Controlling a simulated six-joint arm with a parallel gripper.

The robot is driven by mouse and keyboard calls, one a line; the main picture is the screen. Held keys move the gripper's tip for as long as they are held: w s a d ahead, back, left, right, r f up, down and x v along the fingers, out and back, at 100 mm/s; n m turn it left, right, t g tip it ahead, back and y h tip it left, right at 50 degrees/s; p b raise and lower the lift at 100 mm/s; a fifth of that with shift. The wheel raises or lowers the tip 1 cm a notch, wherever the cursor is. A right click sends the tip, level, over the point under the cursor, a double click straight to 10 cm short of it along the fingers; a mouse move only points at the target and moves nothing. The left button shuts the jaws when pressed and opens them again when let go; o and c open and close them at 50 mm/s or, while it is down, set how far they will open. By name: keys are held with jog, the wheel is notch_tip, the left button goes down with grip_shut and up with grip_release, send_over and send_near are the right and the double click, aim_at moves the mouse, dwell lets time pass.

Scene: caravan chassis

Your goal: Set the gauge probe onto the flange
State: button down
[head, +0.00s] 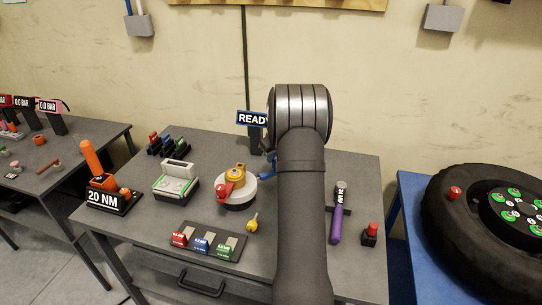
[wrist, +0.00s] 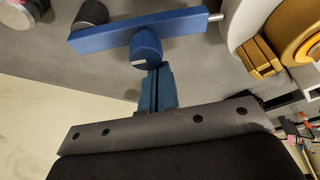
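The gauge probe (wrist: 180,24) is a blue bar with a silver tip at its right end and a round blue knob below, in the wrist view. A bit of it shows in the head view (head: 265,177), beside my arm. The flange (head: 241,201) looks like a white disc with a gold hub and a red knob; its edge is top right in the wrist view (wrist: 236,28). The silver tip points at it; whether they touch is unclear. My gripper (wrist: 157,72) has its fingers close together at the blue knob and seems shut on it. My arm hides it in the head view.
A READY display (head: 251,118) stands behind. A 20 NM torque stand (head: 103,197), a grey-green block (head: 176,186) and a coloured block tray (head: 205,242) lie left. A yellow key-like piece (head: 253,223) lies before the disc.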

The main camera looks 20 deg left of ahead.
jog(key=shift+f, duration=0.1)
notch_tip(320, 180, up, 10)
jog(key=shift+w+a+f, duration=0.15)
jog(key=shift+a+f, duration=0.05)
jog(key=shift+a, duration=0.1)
dwell(0.5)
notch_tip(320, 180, down, 10)
jog(key=shift+d+r, duration=0.25)
dwell(0.5)
dwell(0.4)
